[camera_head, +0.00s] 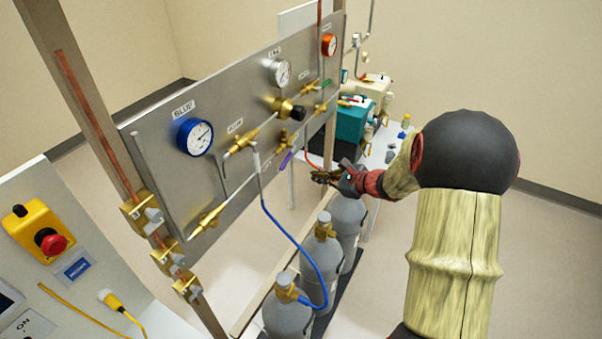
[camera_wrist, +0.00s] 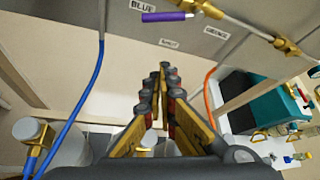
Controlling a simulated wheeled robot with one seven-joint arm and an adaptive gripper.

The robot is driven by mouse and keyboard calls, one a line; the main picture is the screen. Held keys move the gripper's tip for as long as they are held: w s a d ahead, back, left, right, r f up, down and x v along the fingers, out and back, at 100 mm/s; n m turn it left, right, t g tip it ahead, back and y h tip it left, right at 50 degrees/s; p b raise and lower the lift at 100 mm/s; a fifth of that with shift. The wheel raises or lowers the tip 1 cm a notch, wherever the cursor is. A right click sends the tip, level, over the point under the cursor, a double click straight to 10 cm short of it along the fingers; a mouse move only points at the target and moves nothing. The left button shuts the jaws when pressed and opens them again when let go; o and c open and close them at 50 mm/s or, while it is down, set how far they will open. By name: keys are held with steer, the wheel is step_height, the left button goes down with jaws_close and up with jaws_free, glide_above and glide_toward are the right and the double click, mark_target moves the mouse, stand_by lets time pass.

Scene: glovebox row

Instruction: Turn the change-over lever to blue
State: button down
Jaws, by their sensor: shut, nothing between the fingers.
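The change-over lever (camera_head: 286,160) is a purple handle below a brass valve (camera_head: 284,138) on the lower part of the grey panel. In the head view it slants down to the left. In the wrist view the purple lever (camera_wrist: 167,16) lies nearly level, its free end just under the BLUE label (camera_wrist: 142,6). The SHUT label (camera_wrist: 169,43) and ORANGE label (camera_wrist: 216,32) are to the right of the BLUE one. My gripper (camera_head: 318,177) is shut and empty, below and right of the lever, apart from it. Its fingers (camera_wrist: 166,72) show in the wrist view.
Grey cylinders (camera_head: 325,250) stand below the panel (camera_head: 165,165), one joined to a blue hose (camera_head: 290,238). An orange hose (camera_wrist: 208,92) hangs right of my fingers. A blue gauge (camera_head: 195,136) and brass fittings stick out from the panel. A teal box (camera_head: 351,124) stands behind.

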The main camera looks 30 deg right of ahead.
mark_target(288, 157)
steer(key=b+x, duration=0.1)
steer(key=x, duration=0.9)
steer(key=r, duration=0.1)
steer(key=a+r, duration=0.1)
steer(key=r, duration=0.1)
steer(key=shift+s+a+r, duration=0.25)
steer(key=shift+a+r, duration=0.15)
steer(key=r+m+p, duration=0.1)
steer(key=p, duration=0.2)
steer(key=a+r+g+y+p, duration=0.1)
steer(key=p, duration=0.3)
steer(key=shift+s+a+r+m+y, duration=0.1)
steer(key=shift+s+r+m+y, duration=0.2)
steer(key=shift+s+m, duration=0.1)
steer(key=shift+f, duration=0.1)
